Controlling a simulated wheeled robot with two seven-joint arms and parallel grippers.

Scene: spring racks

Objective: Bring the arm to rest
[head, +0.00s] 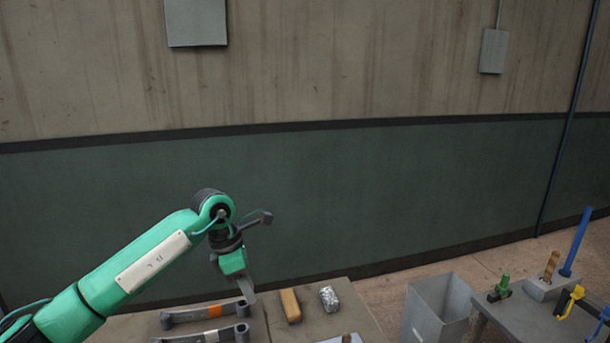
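My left arm comes in from the lower left and bends down at the wrist. My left gripper (248,291) points down, with its grey fingertips close to the right end of a dark grey bar-shaped rack (185,316) that has an orange mark. I see the fingers nearly edge-on, so their gap is not clear and I cannot tell whether they touch the rack. No held object shows. My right gripper is not in view.
On the table (355,307) lie a second grey rack (195,338), a tan block (290,306) and a silver lump (329,299). A grey open bin (418,318) stands to the right. A side table (525,317) holds green, yellow and blue tools. A wall closes the back.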

